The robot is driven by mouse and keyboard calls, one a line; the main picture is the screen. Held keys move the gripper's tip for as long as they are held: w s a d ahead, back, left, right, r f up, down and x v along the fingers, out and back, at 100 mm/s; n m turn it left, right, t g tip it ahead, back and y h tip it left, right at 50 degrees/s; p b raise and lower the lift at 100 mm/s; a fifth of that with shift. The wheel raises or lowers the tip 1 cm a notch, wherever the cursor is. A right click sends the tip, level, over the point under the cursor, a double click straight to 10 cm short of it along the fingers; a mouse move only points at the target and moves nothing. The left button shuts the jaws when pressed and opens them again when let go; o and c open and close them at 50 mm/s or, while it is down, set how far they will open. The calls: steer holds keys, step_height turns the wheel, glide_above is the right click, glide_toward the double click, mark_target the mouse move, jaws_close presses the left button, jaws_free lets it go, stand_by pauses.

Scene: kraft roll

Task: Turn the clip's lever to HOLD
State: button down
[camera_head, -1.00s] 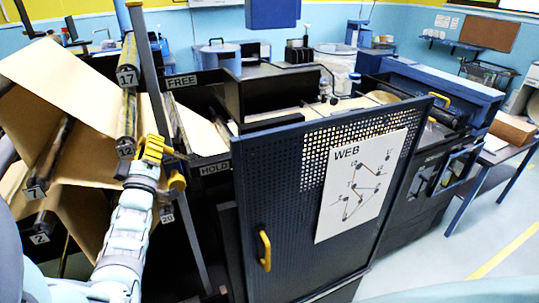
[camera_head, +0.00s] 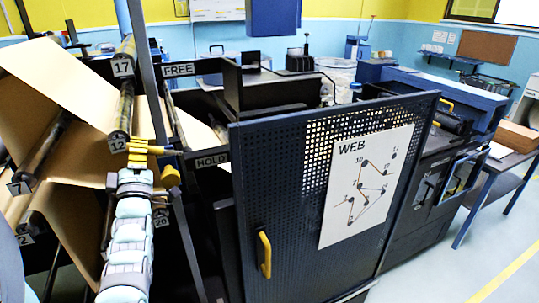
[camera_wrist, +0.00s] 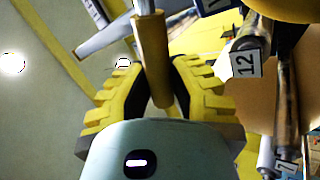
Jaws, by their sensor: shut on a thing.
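My gripper (camera_head: 138,154) has yellow fingers and is at the left of the head view, just below roller tag 12. In the wrist view its fingers (camera_wrist: 154,78) are closed on both sides of a brass-yellow sleeve on a grey rod, which I take to be the lever (camera_wrist: 150,45). The FREE plate (camera_head: 178,69) is higher up. The clip itself is not clear.
A yellow knob (camera_head: 171,176) sits just below the bar, beside a dark upright post. Brown kraft web (camera_head: 70,75) and numbered rollers surround my gripper on the left. A perforated dark blue door (camera_head: 290,210) with a WEB diagram (camera_head: 366,187) stands to the right.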

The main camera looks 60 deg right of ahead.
steer(key=c, duration=0.8)
jaws_free()
steer(key=shift+c, duration=0.2)
steer(key=shift+f, duration=0.1)
steer(key=v, duration=1.2)
steer(key=shift+a, duration=0.1)
